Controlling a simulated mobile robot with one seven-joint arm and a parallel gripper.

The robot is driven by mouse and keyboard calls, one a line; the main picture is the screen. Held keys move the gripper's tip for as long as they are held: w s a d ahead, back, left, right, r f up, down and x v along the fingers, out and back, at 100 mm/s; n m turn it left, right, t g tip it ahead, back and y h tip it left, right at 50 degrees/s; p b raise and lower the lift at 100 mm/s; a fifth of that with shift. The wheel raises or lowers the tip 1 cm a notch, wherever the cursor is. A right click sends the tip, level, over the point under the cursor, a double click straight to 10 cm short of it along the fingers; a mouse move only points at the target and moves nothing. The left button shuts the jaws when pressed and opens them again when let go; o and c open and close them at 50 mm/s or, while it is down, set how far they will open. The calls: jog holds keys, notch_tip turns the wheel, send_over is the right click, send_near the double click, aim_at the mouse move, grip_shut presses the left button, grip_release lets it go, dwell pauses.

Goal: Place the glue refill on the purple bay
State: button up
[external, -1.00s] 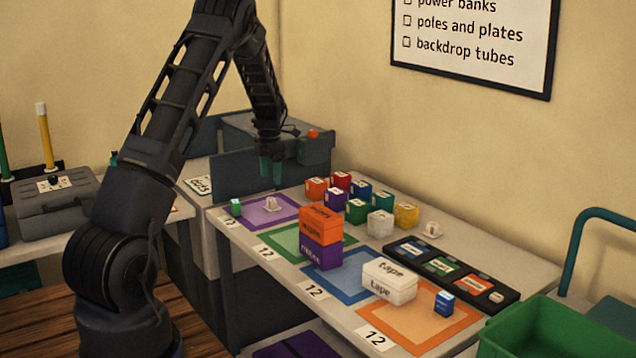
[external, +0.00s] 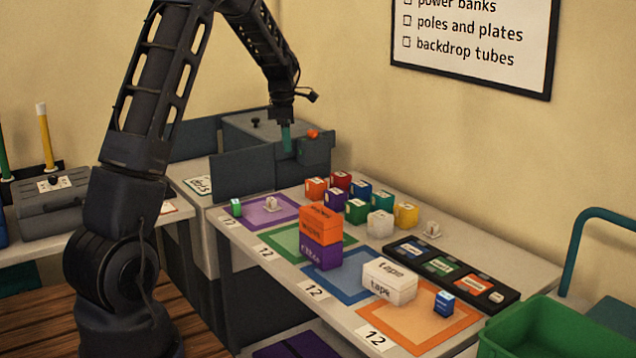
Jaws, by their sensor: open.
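The purple bay (external: 262,211) is a purple-edged square at the far left end of the table. A small white object (external: 271,204) stands on it, and a small green box (external: 236,207) sits at its left corner. I cannot read which item is the glue refill; several small coloured boxes, including a purple one (external: 335,198) and a white one (external: 380,224), stand right of the bay. My gripper (external: 287,138), with teal fingers, is open and raised in front of the grey bin, above and behind the bay. Nothing shows between its fingers.
An orange box (external: 321,222) is stacked on a purple box (external: 321,254) by the green bay (external: 287,240). A black tray (external: 452,270) lies behind. Grey bin walls (external: 245,174) rise beyond the purple bay.

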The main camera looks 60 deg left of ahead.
jog(key=s+d+r+m+t, duration=0.1)
jog(key=s+d+r+m, duration=0.45)
jog(key=d, duration=0.25)
jog(key=s+d+r+m, duration=0.4)
jog(key=d+r, duration=0.2)
jog(key=d, duration=0.3)
jog(key=s+d+r+m+t, duration=0.1)
jog(key=s+d+r+m, duration=0.35)
jog(key=d, duration=0.35)
jog(key=s+d+m+t, duration=0.1)
jog(key=s+d+m, duration=0.6)
jog(key=s, duration=0.4)
jog(key=s+d+m, duration=0.7)
jog(key=s+m, duration=0.2)
jog(key=s, duration=0.2)
jog(key=shift+s+d+t, duration=0.15)
jog(key=shift+d+t, duration=0.15)
jog(key=shift+t, duration=0.1)
